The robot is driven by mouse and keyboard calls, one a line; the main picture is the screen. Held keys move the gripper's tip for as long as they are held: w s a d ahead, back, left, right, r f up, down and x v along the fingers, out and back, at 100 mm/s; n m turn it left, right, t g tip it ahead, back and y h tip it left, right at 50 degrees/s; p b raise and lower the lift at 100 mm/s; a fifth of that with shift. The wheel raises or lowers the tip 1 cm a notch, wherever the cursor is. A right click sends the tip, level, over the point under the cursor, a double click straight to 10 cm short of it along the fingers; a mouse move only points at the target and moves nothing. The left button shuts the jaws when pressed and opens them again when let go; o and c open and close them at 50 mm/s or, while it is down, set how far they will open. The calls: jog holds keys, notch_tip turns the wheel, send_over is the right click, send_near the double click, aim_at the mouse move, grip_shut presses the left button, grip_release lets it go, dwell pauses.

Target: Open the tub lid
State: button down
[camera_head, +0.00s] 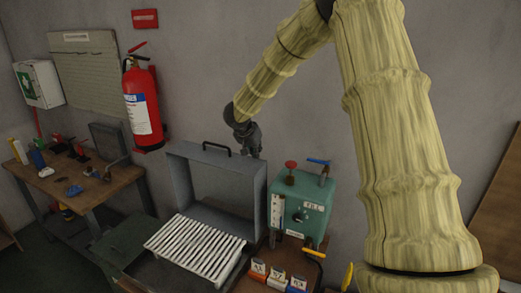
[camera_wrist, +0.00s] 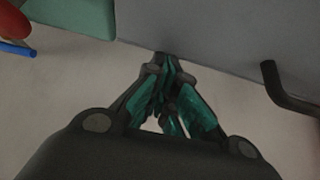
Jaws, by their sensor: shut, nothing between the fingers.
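The grey tub lid (camera_head: 215,185) stands raised, nearly upright, at the back of the tub, with its hollow inside facing the head camera. Its black handle (camera_head: 216,147) is on the top edge. In the wrist view the lid's grey surface (camera_wrist: 225,32) fills the upper right, with the black handle (camera_wrist: 283,90) at the right. My gripper (camera_head: 252,154) is at the lid's upper right corner, beside the handle and not around it. Its fingers (camera_wrist: 168,60) are shut and empty, with tips close to the lid's edge; I cannot tell whether they touch.
A white slatted rack (camera_head: 195,246) lies in front of the lid. A teal FILL unit (camera_head: 301,208) with a red knob and blue lever stands close at the right. Several labelled blocks (camera_head: 278,279) sit in front of it. A workbench (camera_head: 80,187) stands at the left.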

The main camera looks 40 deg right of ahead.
notch_tip(320, 180, up, 10)
jog(key=shift+d+f, duration=0.15)
jog(key=shift+f, duration=0.05)
dwell(0.9)
jog(key=shift+w, duration=0.1)
